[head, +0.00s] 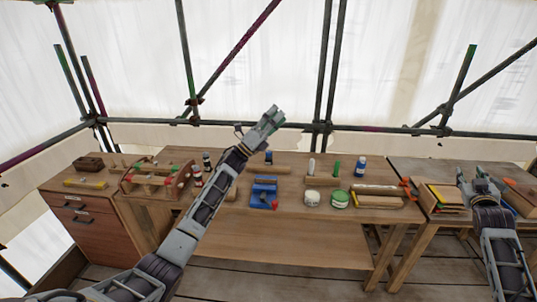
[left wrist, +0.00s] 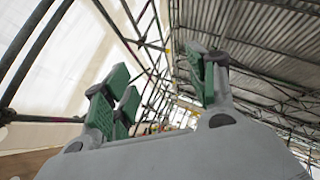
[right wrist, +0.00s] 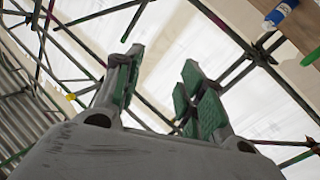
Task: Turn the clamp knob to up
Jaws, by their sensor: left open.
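A blue clamp-like fixture (head: 263,191) sits on the middle wooden workbench, with a small red knob (head: 274,204) at its lower right. The knob is too small to tell which way it points. My left gripper (head: 275,114) is raised above the back of the bench, up and away from the fixture. In the left wrist view its green-padded fingers (left wrist: 163,90) are apart with nothing between them. My right gripper (head: 480,176) is over the right-hand bench. In the right wrist view its fingers (right wrist: 162,85) are apart and empty.
White (head: 312,198) and green (head: 340,199) tubs, a blue bottle (head: 360,166) and an orange-ended clamp (head: 408,189) are on the bench. A wooden rack (head: 156,181) stands left. Scaffold poles (head: 330,70) stand behind. The front bench strip is clear.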

